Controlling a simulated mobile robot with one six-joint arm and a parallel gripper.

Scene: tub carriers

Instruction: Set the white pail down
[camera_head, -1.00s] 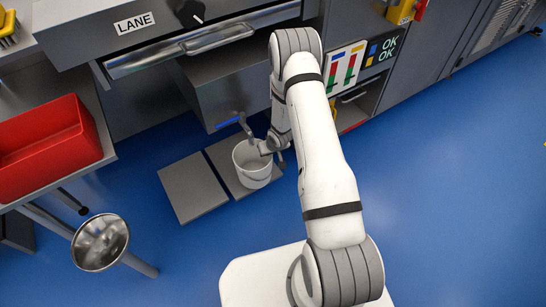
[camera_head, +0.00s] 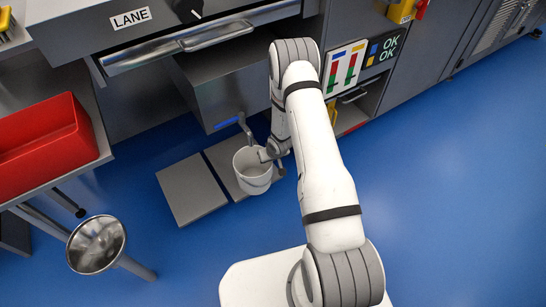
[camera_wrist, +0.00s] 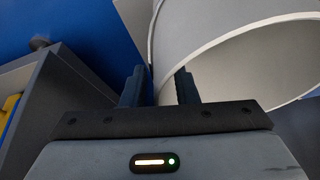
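The white pail (camera_head: 252,178) appears upright over the right-hand grey plate (camera_head: 222,168), below a drain spout with a blue lever (camera_head: 226,123). Its base seems to be on or very near the plate; I cannot tell whether they touch. My gripper (camera_head: 266,154) is at the pail's upper right rim. In the wrist view the pail (camera_wrist: 240,60) fills the upper right, and its rim passes between the two fingers of my gripper (camera_wrist: 160,85). The fingers stand apart, with a gap around the thin wall.
A second grey plate (camera_head: 191,188) lies to the left. A metal funnel on a stand (camera_head: 96,244) is at the lower left, and a red bin (camera_head: 45,140) sits on a bench (camera_head: 85,95). A grey machine (camera_head: 215,85) stands behind the pail. Blue floor is open at right.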

